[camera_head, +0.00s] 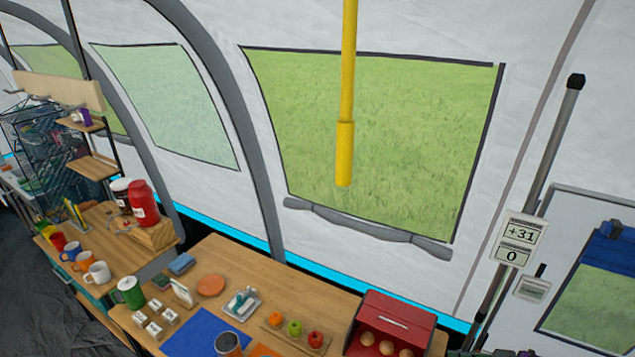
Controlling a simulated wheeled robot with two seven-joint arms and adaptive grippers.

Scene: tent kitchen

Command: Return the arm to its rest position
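Neither of my grippers can be made out in the head view, and no arm is clearly visible. Small dark shapes show at the bottom edge right of the red box, too cut off to identify. The wooden table (222,260) runs along the bottom of the view.
On the table are a blue mat (195,335), a grey mug (228,343), a green mug (130,292), a fruit board (272,325) and a red box (395,320) holding round brown items. A yellow pole (345,150) hangs above. Mugs and red jar (143,203) stand left.

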